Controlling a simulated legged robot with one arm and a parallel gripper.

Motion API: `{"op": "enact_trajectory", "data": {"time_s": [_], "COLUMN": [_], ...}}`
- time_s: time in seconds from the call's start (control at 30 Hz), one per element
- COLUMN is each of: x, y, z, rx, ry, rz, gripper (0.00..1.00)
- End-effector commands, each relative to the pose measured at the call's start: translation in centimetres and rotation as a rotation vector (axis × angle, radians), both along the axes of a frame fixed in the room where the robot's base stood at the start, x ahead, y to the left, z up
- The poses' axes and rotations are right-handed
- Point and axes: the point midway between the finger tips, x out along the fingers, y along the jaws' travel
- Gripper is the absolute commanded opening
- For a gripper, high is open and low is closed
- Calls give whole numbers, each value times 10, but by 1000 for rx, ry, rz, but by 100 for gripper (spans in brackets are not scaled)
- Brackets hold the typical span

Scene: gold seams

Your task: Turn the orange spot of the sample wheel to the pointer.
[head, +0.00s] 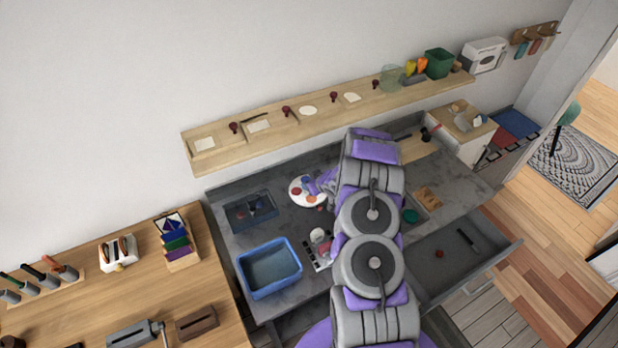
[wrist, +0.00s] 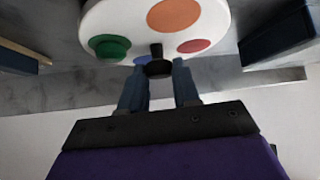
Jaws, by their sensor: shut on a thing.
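The sample wheel (head: 302,181) is a white disc on the grey bench, partly covered by my gripper (head: 321,186) in the head view. In the wrist view the wheel (wrist: 130,20) fills the top, with an orange spot (wrist: 173,14) at the top centre, a red spot (wrist: 193,46) at right and a green one (wrist: 110,46) at left. A blue spot is mostly hidden behind a black knob (wrist: 158,66). My gripper (wrist: 159,72) is shut on this knob, one finger on each side. I cannot make out the pointer in either view.
A dark tray (head: 250,211) and a blue bin (head: 269,268) stand left of the wheel. A long wall shelf (head: 325,115) runs above the bench. An open drawer (head: 455,262) with small items juts out at right.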

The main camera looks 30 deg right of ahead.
Motion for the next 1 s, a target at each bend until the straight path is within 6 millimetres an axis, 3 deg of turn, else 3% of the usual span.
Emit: {"op": "enact_trajectory", "data": {"time_s": [0.03,0.5,0.93,0.97,1.0], "x": [3,2,2,2,2], "y": [-8,-8,-4,-4,-3], "z": [10,9,7,7,7], "rx": [-4,1,3,3,2], "ry": [-11,-11,-11,-11,-11], "rz": [2,185,206,206,207], "gripper": [0,0,0,34,38]}}
